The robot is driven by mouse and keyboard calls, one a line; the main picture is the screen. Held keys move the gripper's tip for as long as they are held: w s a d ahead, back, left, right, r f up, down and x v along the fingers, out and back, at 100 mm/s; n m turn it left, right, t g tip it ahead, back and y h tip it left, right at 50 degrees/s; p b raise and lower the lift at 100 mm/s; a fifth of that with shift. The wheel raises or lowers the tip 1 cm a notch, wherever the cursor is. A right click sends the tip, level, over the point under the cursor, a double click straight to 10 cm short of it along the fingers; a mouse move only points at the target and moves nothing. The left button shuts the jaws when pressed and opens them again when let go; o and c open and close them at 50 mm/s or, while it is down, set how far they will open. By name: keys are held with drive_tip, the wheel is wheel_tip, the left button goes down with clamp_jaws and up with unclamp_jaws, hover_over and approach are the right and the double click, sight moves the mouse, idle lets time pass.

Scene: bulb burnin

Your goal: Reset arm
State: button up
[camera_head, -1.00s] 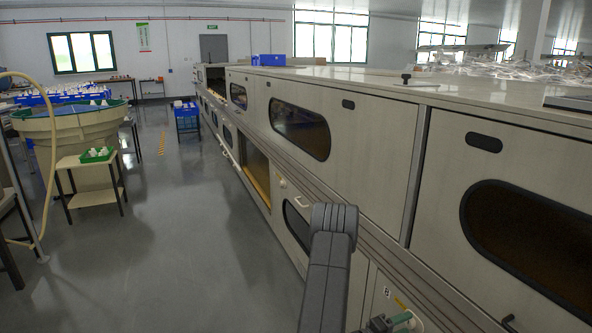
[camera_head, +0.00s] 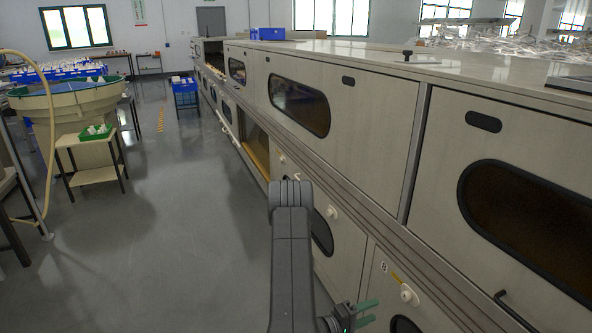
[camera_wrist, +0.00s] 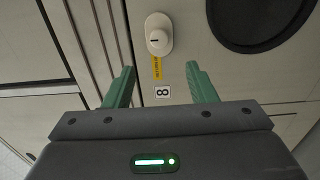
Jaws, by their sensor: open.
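My gripper (camera_wrist: 160,87) is open in the wrist view, with two green fingers apart and nothing between them. It points at a pale machine panel (camera_wrist: 125,22) with a white oval knob (camera_wrist: 158,34), a yellow strip and a number label beyond the fingertips. In the head view the green fingers (camera_head: 367,312) show at the bottom edge, in front of the lower panels of the long machine (camera_head: 345,135). My grey arm rises in front of them and hides part of the lower panels.
The long machine runs along the right side, with dark oval windows and a black handle (camera_head: 516,312). A round bowl feeder (camera_head: 68,108) and a small table with a green tray (camera_head: 96,132) stand left. The grey floor between is clear.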

sight(404, 297)
drive_tip(key=b+x, duration=0.1)
drive_tip(key=x, duration=1)
drive_tip(key=shift+w+d+b, duration=0.1)
drive_tip(key=shift+d+b, duration=0.1)
drive_tip(key=shift+b, duration=0.2)
drive_tip(key=m+b, duration=0.1)
drive_tip(key=m, duration=0.3)
drive_tip(key=shift+a+m+b, duration=0.1)
drive_tip(key=shift+m+b, duration=0.2)
drive_tip(key=m+b, duration=0.2)
drive_tip(key=m, duration=0.2)
drive_tip(key=shift+r+m, duration=0.1)
drive_tip(key=shift+m, duration=0.3)
drive_tip(key=m+b, duration=0.2)
drive_tip(key=m, duration=0.2)
drive_tip(key=shift+m, duration=0.4)
drive_tip(key=shift+r+m+b, duration=0.15)
drive_tip(key=shift+m+b, duration=0.4)
drive_tip(key=shift+m, duration=1.25)
